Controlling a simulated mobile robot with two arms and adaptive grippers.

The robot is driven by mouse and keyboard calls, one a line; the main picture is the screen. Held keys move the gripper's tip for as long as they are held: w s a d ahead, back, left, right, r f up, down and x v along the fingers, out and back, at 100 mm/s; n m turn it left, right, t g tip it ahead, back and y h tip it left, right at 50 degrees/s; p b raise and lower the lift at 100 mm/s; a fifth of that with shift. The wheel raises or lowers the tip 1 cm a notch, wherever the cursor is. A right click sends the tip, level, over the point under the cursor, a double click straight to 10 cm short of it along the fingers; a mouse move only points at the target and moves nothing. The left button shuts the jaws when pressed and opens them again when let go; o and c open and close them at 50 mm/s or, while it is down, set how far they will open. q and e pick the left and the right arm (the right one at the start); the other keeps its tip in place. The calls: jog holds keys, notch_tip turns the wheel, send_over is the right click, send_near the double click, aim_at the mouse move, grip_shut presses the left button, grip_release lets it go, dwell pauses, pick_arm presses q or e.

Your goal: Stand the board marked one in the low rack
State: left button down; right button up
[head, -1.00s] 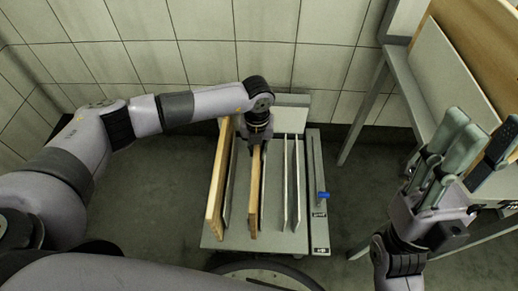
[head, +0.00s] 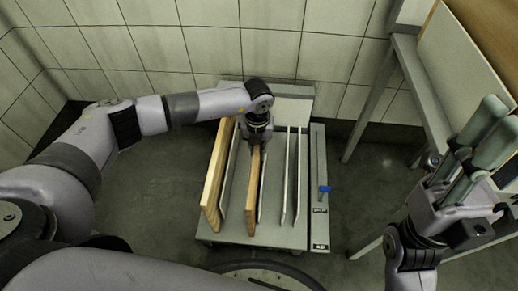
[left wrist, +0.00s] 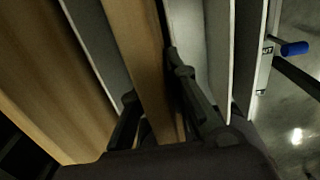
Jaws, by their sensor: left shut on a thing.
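The low rack (head: 275,237) stands on the floor in front of me, with thin upright dividers. My left gripper (head: 257,148) is shut on the far upper part of a wooden board (head: 253,196), which stands upright in a middle slot. In the left wrist view its two fingers (left wrist: 158,115) lie on either side of this board (left wrist: 138,50). No mark shows on the board, so I cannot tell its number. A second wooden board (head: 213,185) stands at the rack's left side. My right gripper (head: 485,130) is at the right; its finger gap is unclear.
A side rail with a blue knob (head: 324,189) and small labels (head: 320,246) runs along the rack's right. A grey-framed stand (head: 372,100) with a pale panel (head: 460,62) is at the right. A tiled wall (head: 190,40) closes the back.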

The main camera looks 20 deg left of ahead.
pick_arm(q)
jog(key=shift+w+r, duration=0.1)
jog(key=c, duration=1.7)
grip_release()
jog(key=shift+o, duration=1.1)
notch_tip(320, 180, up, 12)
jog(key=shift+f, duration=0.1)
